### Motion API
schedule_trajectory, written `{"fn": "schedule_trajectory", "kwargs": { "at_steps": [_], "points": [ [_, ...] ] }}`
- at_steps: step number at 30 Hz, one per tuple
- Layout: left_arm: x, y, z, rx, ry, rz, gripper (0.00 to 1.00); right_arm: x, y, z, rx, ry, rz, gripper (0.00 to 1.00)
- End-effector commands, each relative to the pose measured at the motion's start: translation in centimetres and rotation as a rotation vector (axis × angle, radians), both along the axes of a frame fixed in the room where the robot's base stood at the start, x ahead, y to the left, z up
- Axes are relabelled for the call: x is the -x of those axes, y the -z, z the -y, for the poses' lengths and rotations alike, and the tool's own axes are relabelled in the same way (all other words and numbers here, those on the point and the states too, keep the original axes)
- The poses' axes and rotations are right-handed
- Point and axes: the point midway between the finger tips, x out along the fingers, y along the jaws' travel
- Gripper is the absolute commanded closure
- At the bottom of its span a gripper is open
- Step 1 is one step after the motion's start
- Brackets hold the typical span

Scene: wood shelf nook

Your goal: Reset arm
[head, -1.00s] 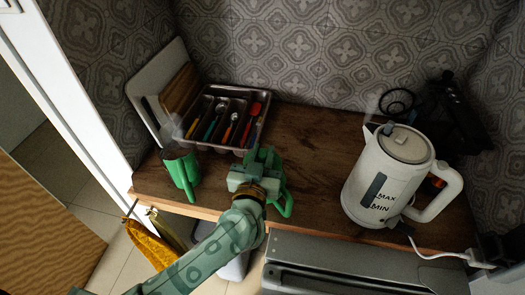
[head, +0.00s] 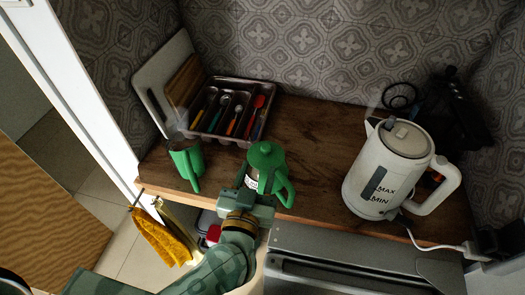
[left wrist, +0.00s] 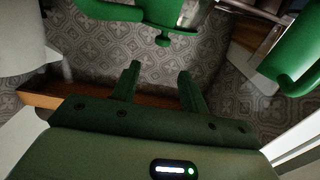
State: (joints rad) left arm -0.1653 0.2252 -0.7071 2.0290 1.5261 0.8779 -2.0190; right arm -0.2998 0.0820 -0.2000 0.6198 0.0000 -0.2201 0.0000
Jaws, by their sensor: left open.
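My left gripper (head: 256,188) is at the front edge of the wooden shelf, in front of a green French press (head: 265,158). Its jaws are open. In the left wrist view the two fingers (left wrist: 159,80) stand apart with nothing between them. The green of the press (left wrist: 155,12) shows beyond the fingertips, apart from them. In the head view my gripper overlaps the lower front of the press, which stands upright on the shelf. My right gripper is in neither view.
A green mug (head: 186,160) and a cutlery tray (head: 213,128) stand left and behind. A white kettle (head: 388,168) stands at right. A grey appliance (head: 350,262) is below the front edge. Yellow cloth (head: 160,237) hangs at left. The shelf's middle (head: 315,150) is clear.

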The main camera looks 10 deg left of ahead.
Motion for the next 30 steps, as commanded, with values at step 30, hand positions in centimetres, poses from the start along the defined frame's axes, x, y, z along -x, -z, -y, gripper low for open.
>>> {"fn": "schedule_trajectory", "kwargs": {
  "at_steps": [30],
  "points": [
    [3.0, -3.9, 1.4, -0.025, 0.127, 0.165, 0.56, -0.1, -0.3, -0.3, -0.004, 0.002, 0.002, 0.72]
  ]
}}
